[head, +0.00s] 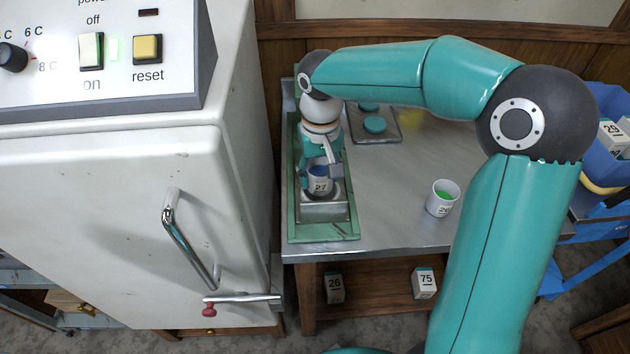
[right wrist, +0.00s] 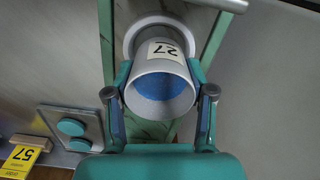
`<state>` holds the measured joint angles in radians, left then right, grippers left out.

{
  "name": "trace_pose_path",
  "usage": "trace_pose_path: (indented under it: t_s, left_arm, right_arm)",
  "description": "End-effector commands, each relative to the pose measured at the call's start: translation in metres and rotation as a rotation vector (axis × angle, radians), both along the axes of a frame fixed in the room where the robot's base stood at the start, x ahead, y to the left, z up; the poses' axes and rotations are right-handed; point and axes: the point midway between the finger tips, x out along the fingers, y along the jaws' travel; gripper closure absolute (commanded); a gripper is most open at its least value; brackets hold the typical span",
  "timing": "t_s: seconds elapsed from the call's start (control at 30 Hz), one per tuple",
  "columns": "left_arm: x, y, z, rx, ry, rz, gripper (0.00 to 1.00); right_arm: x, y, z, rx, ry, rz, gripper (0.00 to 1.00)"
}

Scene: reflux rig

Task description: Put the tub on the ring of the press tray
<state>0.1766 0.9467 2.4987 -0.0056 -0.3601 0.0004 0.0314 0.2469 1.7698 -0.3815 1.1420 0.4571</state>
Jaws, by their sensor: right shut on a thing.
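The tub (head: 320,181) is white with blue contents and a label reading 27. It also shows in the right wrist view (right wrist: 160,72), between my fingers. My right gripper (head: 325,170) is shut on the tub, one finger on each side. The tub is over the metal press tray (head: 323,211) on the green base at the table's left. In the right wrist view a pale round ring (right wrist: 130,42) shows behind the tub's lower end. I cannot tell whether the tub touches it. My left gripper is not in view.
Another white tub (head: 442,198) with green contents stands on the grey table (head: 395,225). A plate with two teal discs (head: 375,125) lies at the back. A white cabinet (head: 130,220) with a handle stands close at left. Boxes (head: 424,283) sit on the lower shelf.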

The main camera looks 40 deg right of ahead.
Motion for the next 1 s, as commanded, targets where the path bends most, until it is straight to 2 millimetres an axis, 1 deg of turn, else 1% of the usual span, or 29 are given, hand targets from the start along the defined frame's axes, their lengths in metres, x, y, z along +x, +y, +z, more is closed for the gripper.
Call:
trace_pose_path:
  t_s: [0.03,0.13,0.43,0.67,0.7,0.77,0.8,0.83,1.0]
  left_arm:
    - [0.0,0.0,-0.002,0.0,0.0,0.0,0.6]
    - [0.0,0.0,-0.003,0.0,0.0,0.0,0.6]
    - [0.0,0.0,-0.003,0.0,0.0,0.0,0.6]
    - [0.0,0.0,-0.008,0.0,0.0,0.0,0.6]
    - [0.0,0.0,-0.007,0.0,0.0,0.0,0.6]
    - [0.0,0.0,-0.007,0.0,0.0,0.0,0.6]
    - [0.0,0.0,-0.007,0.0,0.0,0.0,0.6]
    - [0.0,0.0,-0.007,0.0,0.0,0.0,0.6]
    - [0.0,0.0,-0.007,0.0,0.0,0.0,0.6]
  right_arm:
    - [-0.001,0.0,-0.008,0.0,0.003,0.0,0.82]
    - [-0.001,0.0,-0.016,0.0,0.001,-0.001,0.82]
    - [0.0,0.0,-0.017,0.001,0.0,-0.001,0.82]
    - [-0.001,0.0,-0.025,0.0,0.001,-0.001,0.82]
    - [-0.001,0.0,-0.024,0.001,0.002,-0.001,0.41]
    - [-0.001,0.0,-0.024,0.001,0.004,-0.001,0.31]
    - [-0.001,0.0,-0.025,0.002,0.005,-0.001,0.24]
    - [-0.001,0.0,-0.025,0.001,0.005,-0.001,0.21]
    - [-0.001,0.0,-0.024,0.001,0.003,-0.001,0.21]
